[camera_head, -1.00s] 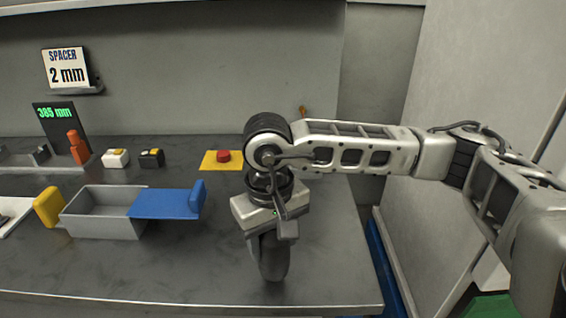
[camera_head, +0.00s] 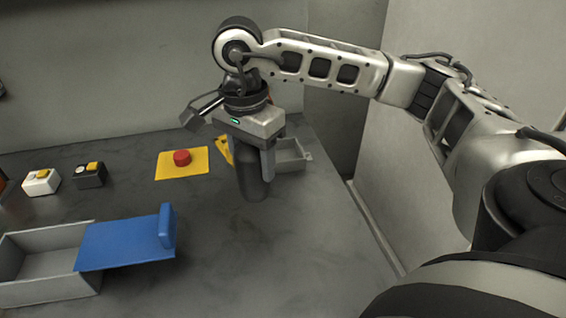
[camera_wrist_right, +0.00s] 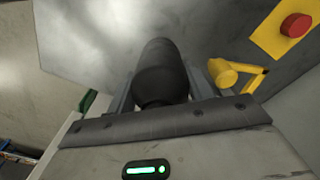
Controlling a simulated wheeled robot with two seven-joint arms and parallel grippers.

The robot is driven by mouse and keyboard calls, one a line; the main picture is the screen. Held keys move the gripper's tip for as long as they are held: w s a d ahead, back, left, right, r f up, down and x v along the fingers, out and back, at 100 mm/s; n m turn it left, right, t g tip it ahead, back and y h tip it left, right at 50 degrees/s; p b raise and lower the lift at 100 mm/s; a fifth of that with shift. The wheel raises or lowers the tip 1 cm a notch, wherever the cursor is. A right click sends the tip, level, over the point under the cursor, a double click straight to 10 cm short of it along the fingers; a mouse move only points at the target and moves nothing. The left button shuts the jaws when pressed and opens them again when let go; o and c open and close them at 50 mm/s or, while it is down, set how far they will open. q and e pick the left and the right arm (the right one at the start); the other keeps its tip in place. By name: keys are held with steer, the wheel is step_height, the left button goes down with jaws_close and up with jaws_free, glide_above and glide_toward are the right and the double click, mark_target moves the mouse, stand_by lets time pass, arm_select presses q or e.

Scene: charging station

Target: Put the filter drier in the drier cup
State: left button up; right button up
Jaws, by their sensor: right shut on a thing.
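My right gripper (camera_head: 252,160) is shut on a dark grey cylinder, which I take for the filter drier (camera_head: 253,185). The drier hangs upright below the palm, over the right part of the bench. I cannot tell whether its lower end touches the bench top. In the right wrist view the drier (camera_wrist_right: 160,72) sits between the two fingers (camera_wrist_right: 160,90). I cannot pick out the drier cup with certainty. A small grey open-topped holder (camera_head: 292,157) stands just behind and right of the drier, partly hidden by it. My left gripper is not in view.
A yellow handled thing (camera_head: 224,151) is behind the gripper. A red button on a yellow plate (camera_head: 170,165) lies left of it. White (camera_head: 41,183) and black (camera_head: 90,176) switch boxes and a grey bin (camera_head: 40,280) with a blue lid (camera_head: 125,246) are farther left. The front bench is clear.

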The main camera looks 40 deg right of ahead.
steer(key=s+d+r+m+b, duration=0.1)
steer(key=d+r+m, duration=0.25)
steer(key=m, duration=0.65)
steer(key=d+r+m+b, duration=0.1)
steer(key=d+r+m, duration=0.3)
steer(key=m, duration=0.5)
steer(key=shift+y, duration=0.3)
steer(key=shift+w+d+f+p, duration=0.25)
steer(key=shift+w+d+f, duration=1.4)
steer(key=shift+f, duration=0.75)
steer(key=shift+w+d+f+p, duration=0.25)
steer(key=shift+w+d+f, duration=0.95)
steer(key=shift+w+f, duration=1)
steer(key=shift+w+d+f+p, duration=0.25)
steer(key=shift+w+d+f, duration=1.3)
steer(key=shift+f, duration=1)
steer(key=shift+a, duration=0.1)
steer(key=shift+f, duration=0.2)
steer(key=o, duration=1.1)
